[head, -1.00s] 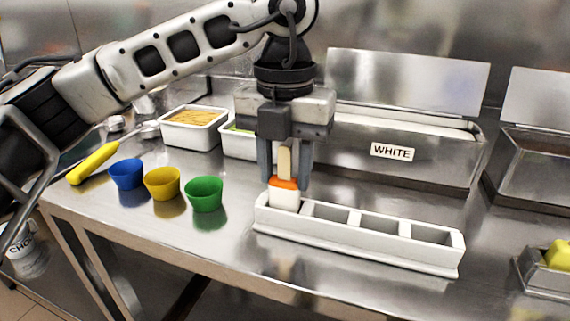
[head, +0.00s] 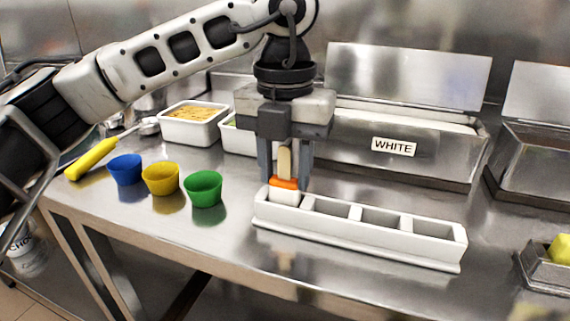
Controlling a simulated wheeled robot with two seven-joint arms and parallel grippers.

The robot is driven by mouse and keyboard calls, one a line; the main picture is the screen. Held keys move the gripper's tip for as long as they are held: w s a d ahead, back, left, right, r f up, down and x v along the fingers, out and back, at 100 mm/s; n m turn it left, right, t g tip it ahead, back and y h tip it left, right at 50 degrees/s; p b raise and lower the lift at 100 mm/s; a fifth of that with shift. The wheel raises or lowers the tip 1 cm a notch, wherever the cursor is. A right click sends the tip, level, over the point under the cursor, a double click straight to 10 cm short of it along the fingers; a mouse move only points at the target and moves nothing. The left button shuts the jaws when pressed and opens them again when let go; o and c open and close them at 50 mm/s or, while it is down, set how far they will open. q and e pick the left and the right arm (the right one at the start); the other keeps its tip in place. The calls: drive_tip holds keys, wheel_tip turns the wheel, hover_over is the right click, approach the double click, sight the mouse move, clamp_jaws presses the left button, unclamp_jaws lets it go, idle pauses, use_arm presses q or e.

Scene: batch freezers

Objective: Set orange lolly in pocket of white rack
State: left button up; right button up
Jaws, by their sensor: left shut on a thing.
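The white rack (head: 350,239) lies on the steel counter and has a row of pockets. The orange lolly (head: 285,184) is upright, stick up, with an orange band and a white lower part. It stands at the rack's leftmost pocket, with its lower end hidden inside the rack. My left gripper (head: 286,170) points straight down and is shut on the lolly, its fingers on either side of the stick. The other pockets to the right look empty. My right gripper is not in view.
Blue (head: 126,170), yellow (head: 161,180) and green (head: 203,190) cups stand left of the rack. A yellow-handled scoop (head: 92,160) lies farther left. A steel bin labelled WHITE (head: 400,155) stands behind the rack. A white tub (head: 193,127) is at the back left. Counter in front is clear.

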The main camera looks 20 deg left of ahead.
use_arm(q)
drive_tip(key=shift+f, duration=0.25)
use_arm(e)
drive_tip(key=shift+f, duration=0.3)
use_arm(q)
drive_tip(key=o, duration=1)
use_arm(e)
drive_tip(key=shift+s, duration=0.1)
use_arm(q)
drive_tip(key=shift+r, duration=0.3)
wheel_tip(320, 180, up, 15)
drive_tip(key=p, duration=0.3)
drive_tip(key=shift+r, duration=0.2)
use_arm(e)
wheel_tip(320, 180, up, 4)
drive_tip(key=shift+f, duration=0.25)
